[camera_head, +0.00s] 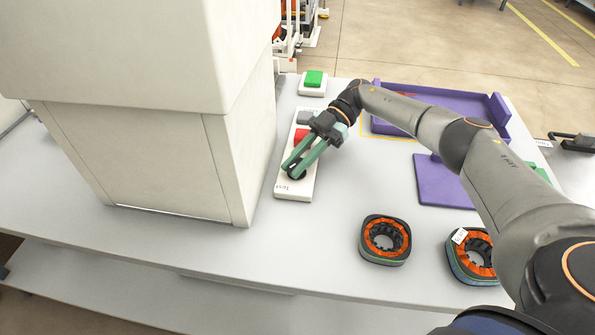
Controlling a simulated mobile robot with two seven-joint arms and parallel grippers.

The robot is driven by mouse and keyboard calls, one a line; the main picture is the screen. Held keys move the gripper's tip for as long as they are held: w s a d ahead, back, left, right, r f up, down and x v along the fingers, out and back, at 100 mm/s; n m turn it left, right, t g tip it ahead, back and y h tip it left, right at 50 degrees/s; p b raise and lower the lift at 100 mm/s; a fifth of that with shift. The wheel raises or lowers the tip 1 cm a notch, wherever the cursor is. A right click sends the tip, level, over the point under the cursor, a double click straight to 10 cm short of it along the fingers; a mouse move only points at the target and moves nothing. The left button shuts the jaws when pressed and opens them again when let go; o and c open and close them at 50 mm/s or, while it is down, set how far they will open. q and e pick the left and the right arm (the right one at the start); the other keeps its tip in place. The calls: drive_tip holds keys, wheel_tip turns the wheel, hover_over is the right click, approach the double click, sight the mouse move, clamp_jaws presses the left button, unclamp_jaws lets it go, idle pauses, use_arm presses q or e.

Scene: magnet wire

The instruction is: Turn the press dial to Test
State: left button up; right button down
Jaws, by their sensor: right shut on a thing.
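The press (150,110) is a large cream-coloured housing at the left of the table. A white control panel (300,190) lies beside it, with a grey part and a red part toward its far end. The black press dial (297,172) is at the near end, next to printed lettering that seems to read Test. My right gripper (293,168), with green fingers, reaches in from the right and is shut on the dial. The fingers hide much of the dial, so I cannot tell its pointing direction. My left gripper is not in view.
A green button on a white box (313,84) stands beyond the panel. A purple tray (450,105) and a purple plate (440,182) lie at the right under my arm. Two stators with orange windings (370,252) (459,268) stand near the front edge.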

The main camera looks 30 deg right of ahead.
sight(296, 163)
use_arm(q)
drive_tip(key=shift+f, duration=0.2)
use_arm(e)
drive_tip(key=shift+s+a+f+g, duration=0.1)
drive_tip(key=shift+a+g, duration=0.05)
drive_tip(key=shift+g, duration=0.15)
drive_tip(key=c, duration=0.8)
unclamp_jaws()
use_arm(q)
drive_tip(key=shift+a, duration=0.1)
use_arm(e)
drive_tip(key=shift+o, duration=0.2)
drive_tip(key=shift+r, duration=0.4)
wheel_tip(296, 163, up, 3)
drive_tip(key=shift+f+p, duration=0.1)
drive_tip(key=shift+p, duration=0.3)
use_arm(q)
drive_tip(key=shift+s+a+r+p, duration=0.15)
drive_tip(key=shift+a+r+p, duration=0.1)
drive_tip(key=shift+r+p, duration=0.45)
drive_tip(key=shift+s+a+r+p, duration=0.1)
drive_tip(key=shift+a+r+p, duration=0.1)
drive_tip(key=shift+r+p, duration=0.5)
use_arm(e)
drive_tip(key=s+a+r, duration=0.6)
drive_tip(key=s+r, duration=0.3)
drive_tip(key=s, duration=0.3)
drive_tip(key=shift+s+r, duration=0.25)
